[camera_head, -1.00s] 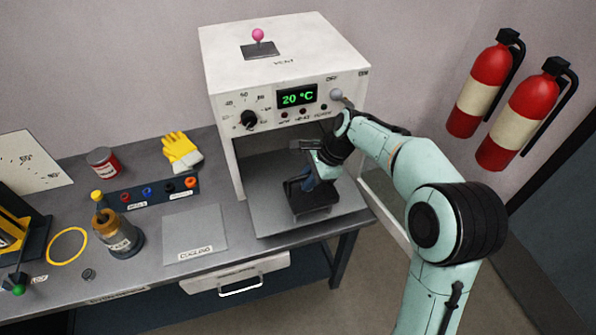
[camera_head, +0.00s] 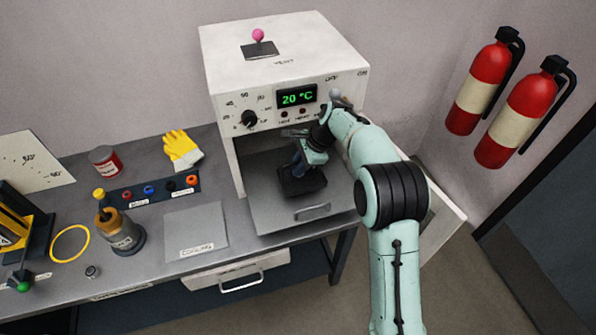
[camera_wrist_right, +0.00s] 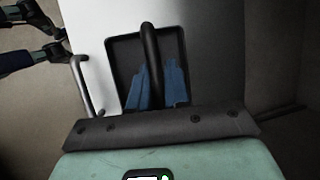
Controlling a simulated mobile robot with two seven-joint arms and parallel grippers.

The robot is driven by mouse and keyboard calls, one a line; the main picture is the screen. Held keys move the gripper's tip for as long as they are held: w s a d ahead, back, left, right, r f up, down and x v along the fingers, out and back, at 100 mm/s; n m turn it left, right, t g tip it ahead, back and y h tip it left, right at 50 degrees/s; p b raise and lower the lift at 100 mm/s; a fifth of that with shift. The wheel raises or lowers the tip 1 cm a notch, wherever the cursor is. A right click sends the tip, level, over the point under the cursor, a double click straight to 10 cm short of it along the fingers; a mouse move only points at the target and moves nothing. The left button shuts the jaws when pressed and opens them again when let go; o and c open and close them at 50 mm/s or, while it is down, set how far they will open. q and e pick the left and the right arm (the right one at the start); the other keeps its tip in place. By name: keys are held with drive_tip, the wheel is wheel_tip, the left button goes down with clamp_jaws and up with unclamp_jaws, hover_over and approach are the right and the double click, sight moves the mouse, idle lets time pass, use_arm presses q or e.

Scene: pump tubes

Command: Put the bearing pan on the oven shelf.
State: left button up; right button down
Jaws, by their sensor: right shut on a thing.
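The bearing pan (camera_head: 302,184) is a dark, shallow pan with an arched handle. In the head view it is over the inner part of the grey oven shelf (camera_head: 270,212), at the oven's opening. I cannot tell whether it touches the shelf. My right gripper (camera_head: 299,167) is shut on the pan's handle from above. In the right wrist view, the blue fingertips (camera_wrist_right: 157,86) close around the handle, and the pan (camera_wrist_right: 117,60) shows behind them. The pan's contents are hidden.
The white oven (camera_head: 285,60) has its door (camera_head: 445,218) open to the right. The shelf's front handle (camera_head: 312,211) is clear. A bare cooling plate (camera_head: 196,230), a bottle (camera_head: 120,233) and a yellow glove (camera_head: 181,150) are on the bench to the left.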

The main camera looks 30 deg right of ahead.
sight(295, 178)
wheel_tip(295, 178, down, 3)
drive_tip(key=shift+f, duration=0.15)
drive_tip(key=shift+w+d+f, duration=0.1)
drive_tip(key=shift+w, duration=0.35)
drive_tip(key=shift+f, duration=0.15)
drive_tip(key=c, duration=1.1)
unclamp_jaws()
drive_tip(key=p+v, duration=0.1)
drive_tip(key=v, duration=1.1)
drive_tip(key=shift+s, duration=0.1)
